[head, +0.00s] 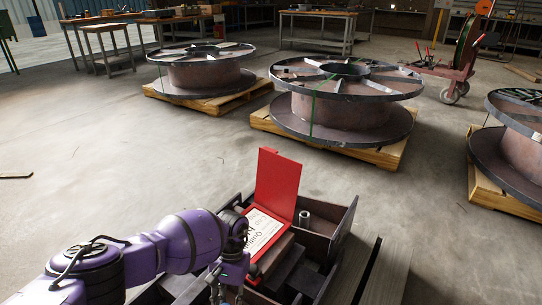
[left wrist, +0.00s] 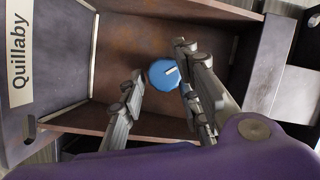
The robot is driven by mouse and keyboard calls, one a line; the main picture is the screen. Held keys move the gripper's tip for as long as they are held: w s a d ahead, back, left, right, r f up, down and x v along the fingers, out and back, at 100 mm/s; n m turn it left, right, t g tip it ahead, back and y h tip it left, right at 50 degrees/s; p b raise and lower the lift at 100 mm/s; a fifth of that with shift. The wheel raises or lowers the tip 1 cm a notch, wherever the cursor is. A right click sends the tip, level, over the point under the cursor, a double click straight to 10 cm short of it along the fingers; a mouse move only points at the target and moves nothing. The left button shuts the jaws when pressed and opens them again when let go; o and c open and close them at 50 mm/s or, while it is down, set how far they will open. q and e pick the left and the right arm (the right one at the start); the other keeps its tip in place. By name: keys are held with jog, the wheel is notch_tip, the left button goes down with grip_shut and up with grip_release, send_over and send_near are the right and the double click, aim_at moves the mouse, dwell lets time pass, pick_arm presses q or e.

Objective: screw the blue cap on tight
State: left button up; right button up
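The blue cap (left wrist: 164,73) shows in the left wrist view as a round blue disc with a pale mark on its face, inside a brown-walled compartment. My left gripper (left wrist: 160,62) is open, with one finger on each side of the cap in that view. The right-hand finger overlaps the cap's edge; a gap shows between the left-hand finger and the cap. I cannot tell how far the fingertips are above it. In the head view my left gripper (head: 227,288) is at the bottom, pointing down; the cap does not show there. My right gripper is not in view.
A dark divided box (head: 345,228) surrounds the work area. A red lid (head: 277,186) stands up near a white lettered sheet (head: 262,230). A label reading Quillaby (left wrist: 20,55) is beside the compartment. A small grey cylinder (head: 304,219) stands nearby. Steel reels (head: 340,112) sit on pallets beyond open floor.

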pick_arm(q)
jog(key=shift+o, duration=1)
jog(key=shift+a+r, duration=0.1)
jog(key=v, duration=0.6)
jog(key=shift+w+r, duration=0.2)
jog(key=shift+r, duration=0.2)
